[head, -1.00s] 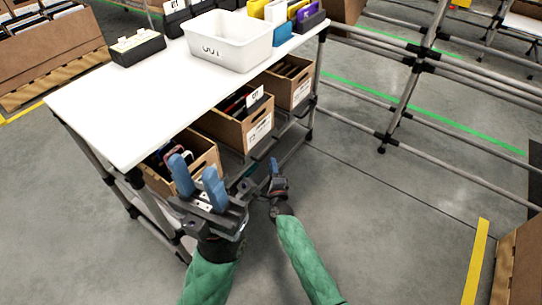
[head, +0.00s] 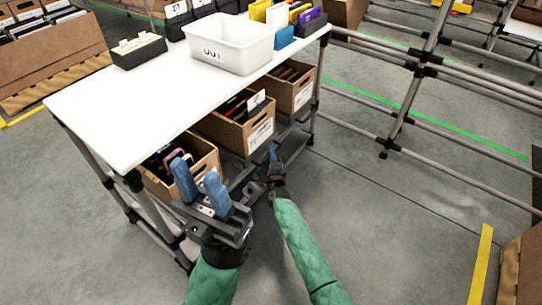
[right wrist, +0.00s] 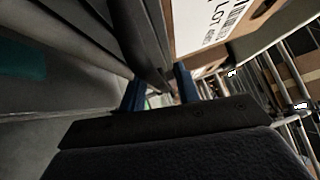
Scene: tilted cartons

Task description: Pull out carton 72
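Three open brown cartons stand tilted on the shelf under the white table: a near one (head: 205,165), a middle one (head: 232,137) and a far one (head: 303,90). The middle and far ones carry white front labels; I cannot read the number 72 on any. My left gripper (head: 200,190) has its blue fingers apart, empty, in front of the near carton and partly hiding it. My right gripper (head: 273,153) is low in front of the middle carton. In the right wrist view its blue fingers (right wrist: 160,90) are apart with nothing clearly between them, below a carton's label (right wrist: 208,25).
The white table (head: 120,105) holds a white bin (head: 230,45), a dark card tray (head: 138,50) and coloured folders. Table legs and shelf rails stand close to both grippers. A pipe rack (head: 400,110) is at the right. The floor between is clear.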

